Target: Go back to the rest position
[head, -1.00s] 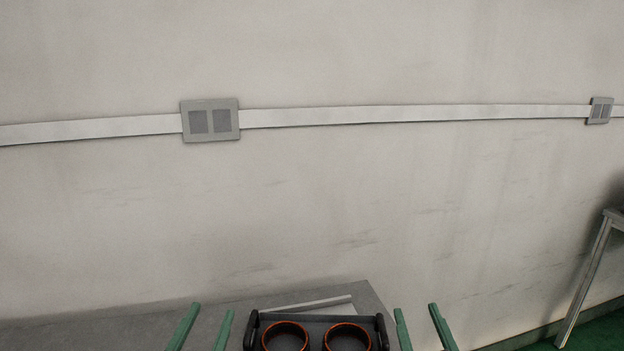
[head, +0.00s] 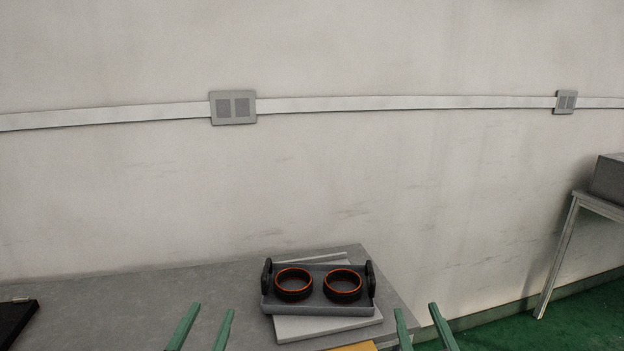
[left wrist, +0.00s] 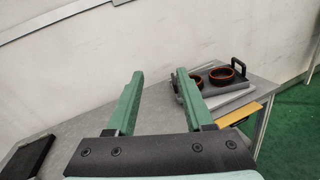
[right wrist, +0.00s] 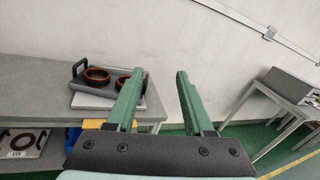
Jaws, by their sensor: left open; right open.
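My left gripper (head: 206,325) has green fingers spread apart and is empty, low in the head view. Its fingers also show in the left wrist view (left wrist: 158,90). My right gripper (head: 420,325) is likewise open and empty, and shows in the right wrist view (right wrist: 162,88). Both are apart from the grey tray (head: 318,308), which has black handles at its two ends. Two dark rings with orange rims, a left one (head: 293,294) and a right one (head: 343,295), sit in the tray.
The tray stands on a light plate (head: 300,329) on the grey table (head: 140,293). A black object (head: 15,318) lies at the table's left. A second table (head: 558,255) with a grey box (head: 609,178) stands far right. Green floor (head: 570,330) is free between them.

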